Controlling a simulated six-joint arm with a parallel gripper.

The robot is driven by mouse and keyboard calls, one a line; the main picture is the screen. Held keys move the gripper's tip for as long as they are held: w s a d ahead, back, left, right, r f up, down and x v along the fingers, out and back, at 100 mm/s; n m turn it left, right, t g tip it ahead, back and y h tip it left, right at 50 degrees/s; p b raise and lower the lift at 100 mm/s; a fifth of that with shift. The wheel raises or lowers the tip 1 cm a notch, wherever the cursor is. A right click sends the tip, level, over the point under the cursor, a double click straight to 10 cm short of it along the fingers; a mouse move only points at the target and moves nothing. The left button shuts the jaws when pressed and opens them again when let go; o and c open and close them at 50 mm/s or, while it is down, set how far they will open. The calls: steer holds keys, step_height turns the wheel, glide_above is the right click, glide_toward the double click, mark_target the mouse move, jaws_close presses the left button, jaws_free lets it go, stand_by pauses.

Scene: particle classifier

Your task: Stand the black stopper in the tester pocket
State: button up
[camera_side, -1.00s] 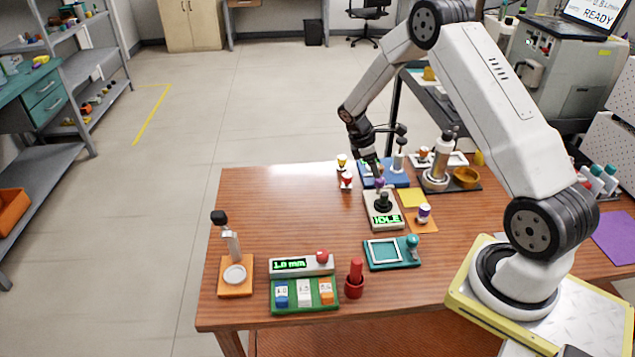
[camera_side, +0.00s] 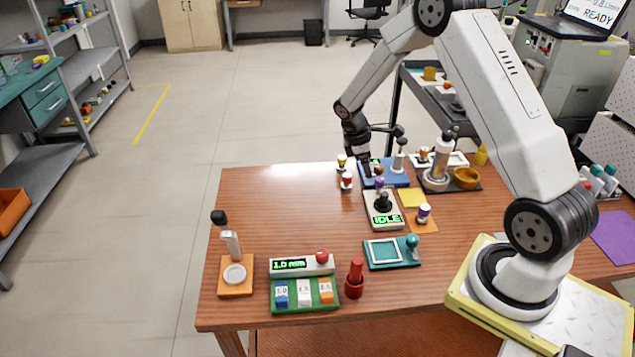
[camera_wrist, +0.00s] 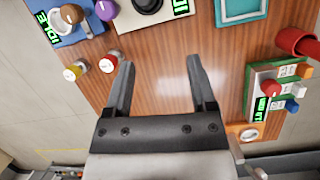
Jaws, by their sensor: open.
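A black rounded piece (camera_side: 383,202) sits upright on a cream device (camera_side: 372,222) with a green IDLE display. In the wrist view its dark round top (camera_wrist: 148,5) is cut by the upper edge. I cannot tell whether it is the stopper or a fixed knob, nor which recess is the tester pocket. A blue device (camera_side: 398,180) lies behind; it also shows in the wrist view (camera_wrist: 88,33) with an IDLE display. My gripper (camera_side: 367,173) points down near the blue device's left side. In the wrist view my gripper (camera_wrist: 160,62) is open, with nothing between the fingers.
A red-and-white vial (camera_side: 347,181) and a yellow-and-white vial (camera_side: 342,162) stand left of my gripper. A purple-topped piece (camera_side: 380,184) stands close by. A teal frame (camera_side: 385,252), green block tray (camera_side: 305,308) and red cylinder (camera_side: 355,278) are nearer the front. The left middle tabletop is clear.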

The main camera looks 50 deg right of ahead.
steer(key=s+a+r+m+t+y, duration=0.1)
steer(key=s+a+r+m, duration=0.1)
steer(key=a, duration=0.5)
steer(key=s+a+r+m+t, duration=0.2)
steer(key=s+a+r, duration=0.2)
steer(key=s+a, duration=0.2)
steer(key=s+a+r+m+t+y, duration=0.1)
steer(key=s+a+r+m+t, duration=0.1)
steer(key=a, duration=0.6)
steer(key=shift+s+a+r+m+y, duration=0.25)
steer(key=shift+s+r+m, duration=0.3)
steer(key=shift+s, duration=0.45)
